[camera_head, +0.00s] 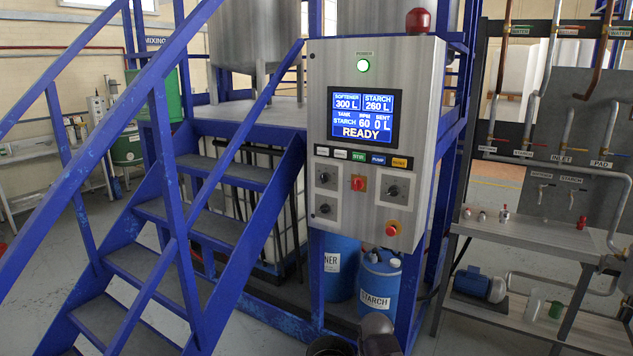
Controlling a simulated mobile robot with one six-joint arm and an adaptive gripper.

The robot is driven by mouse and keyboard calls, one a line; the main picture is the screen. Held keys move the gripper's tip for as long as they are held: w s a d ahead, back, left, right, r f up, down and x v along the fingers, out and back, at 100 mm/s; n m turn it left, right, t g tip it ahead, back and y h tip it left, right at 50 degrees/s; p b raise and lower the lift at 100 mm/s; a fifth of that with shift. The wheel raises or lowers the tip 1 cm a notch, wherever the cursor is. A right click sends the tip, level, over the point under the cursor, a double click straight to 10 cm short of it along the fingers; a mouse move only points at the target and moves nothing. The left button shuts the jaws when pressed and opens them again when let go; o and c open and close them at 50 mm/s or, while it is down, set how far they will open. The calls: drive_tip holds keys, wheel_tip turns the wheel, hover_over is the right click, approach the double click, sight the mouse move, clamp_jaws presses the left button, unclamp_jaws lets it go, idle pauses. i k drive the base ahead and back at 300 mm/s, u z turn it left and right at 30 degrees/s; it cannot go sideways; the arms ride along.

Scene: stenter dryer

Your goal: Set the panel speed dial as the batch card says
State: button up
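A steel control panel (345,215) stands upright at the centre. Its lit blue screen (362,116) reads SOFTENER 300 L, STARCH 260 L, TANK STARCH, RPM 60, SENT 0 L and READY. A larger black dial (393,190) is at the panel's lower right. Two smaller black knobs, an upper one (324,178) and a lower one (324,209), are at the left. Their markings are too small to read, so I cannot tell which is the speed dial. No batch card is recognisable. Rounded parts of my arm show at the bottom edge; my gripper cannot be made out.
A red switch (357,184) and red mushroom button (391,229) sit near the dials, below a row of labelled buttons. Blue stairs (190,225) stand left. Blue drums, including the starch drum (379,282), stand below. A pipe bench (530,235) is right.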

sight(324, 177)
drive_tip(key=u, duration=0.15)
drive_tip(key=i, duration=0.85)
drive_tip(key=z, duration=0.1)
